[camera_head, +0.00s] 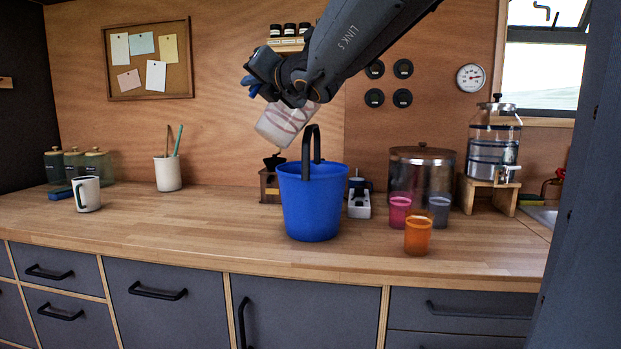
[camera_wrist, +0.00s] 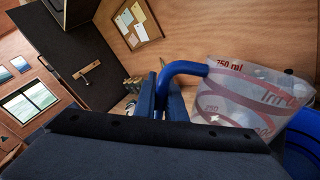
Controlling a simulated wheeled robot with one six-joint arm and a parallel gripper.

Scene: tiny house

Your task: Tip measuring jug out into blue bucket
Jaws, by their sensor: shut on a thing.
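The measuring jug (camera_head: 284,124) is translucent with red markings and a blue handle (camera_wrist: 183,68). My gripper (camera_head: 256,86) is shut on the handle and holds the jug in the air, tilted. In the wrist view the jug's side (camera_wrist: 245,98) shows a 750 ml mark, with pale shapes inside that I cannot make out. The blue bucket (camera_head: 312,205) stands upright on the counter with its dark handle (camera_head: 311,143) raised. The jug is above the bucket's left side, apart from it. The bucket also shows in the wrist view (camera_wrist: 302,138). Its inside is hidden.
Behind the bucket are a coffee grinder (camera_head: 270,184) and a white box (camera_head: 359,205). Pink (camera_head: 399,212), orange (camera_head: 418,236) and grey (camera_head: 439,210) cups stand right of it, before a large pot (camera_head: 421,172).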

